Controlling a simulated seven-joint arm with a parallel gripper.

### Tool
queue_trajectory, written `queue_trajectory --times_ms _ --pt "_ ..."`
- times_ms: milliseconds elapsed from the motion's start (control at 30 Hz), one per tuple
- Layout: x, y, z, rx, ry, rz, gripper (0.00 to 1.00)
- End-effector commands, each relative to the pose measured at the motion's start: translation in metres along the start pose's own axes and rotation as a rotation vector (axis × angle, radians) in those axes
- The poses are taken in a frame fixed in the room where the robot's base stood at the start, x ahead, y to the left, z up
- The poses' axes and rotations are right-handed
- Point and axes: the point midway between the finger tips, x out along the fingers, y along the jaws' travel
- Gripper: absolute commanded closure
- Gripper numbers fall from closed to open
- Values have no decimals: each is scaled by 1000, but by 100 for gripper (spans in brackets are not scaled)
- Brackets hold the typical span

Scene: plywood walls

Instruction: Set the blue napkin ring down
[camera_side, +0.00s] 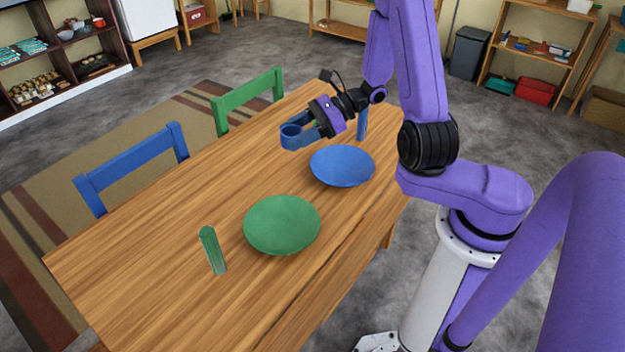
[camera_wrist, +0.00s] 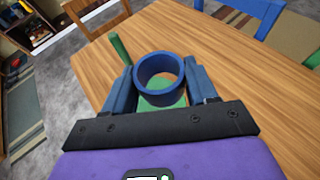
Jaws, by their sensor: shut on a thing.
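The blue napkin ring (camera_side: 291,131) is in my gripper (camera_side: 303,133), whose blue fingers are shut on it. In the side view they are above the table, left of and a little behind the blue plate. In the wrist view the ring (camera_wrist: 158,69) sits between the two fingertips (camera_wrist: 158,80), its round opening facing the camera. How high the ring is above the table is hard to tell.
A blue plate (camera_side: 342,166) and a green plate (camera_side: 282,225) lie on the table. A green upright piece (camera_side: 212,250) stands left of the green plate, and a blue upright piece (camera_side: 362,124) stands behind the blue plate. Blue (camera_side: 132,163) and green (camera_side: 247,92) chairs line the far edge.

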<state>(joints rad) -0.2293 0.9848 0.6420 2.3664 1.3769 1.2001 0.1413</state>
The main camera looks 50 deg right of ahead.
Motion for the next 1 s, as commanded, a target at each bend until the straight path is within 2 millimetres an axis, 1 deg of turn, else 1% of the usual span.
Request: queue_trajectory --times_ms 167,267,400,567,800,1000 --pt "-9 0 -5 12 0 -23 74" --pt "-20 -2 -15 31 3 -64 74" --pt "-43 -5 -38 72 8 -159 74" --pt "-72 -2 -67 126 14 -282 74" --pt "-108 13 -103 203 17 -460 74" --pt "-132 32 -128 267 15 -607 74"
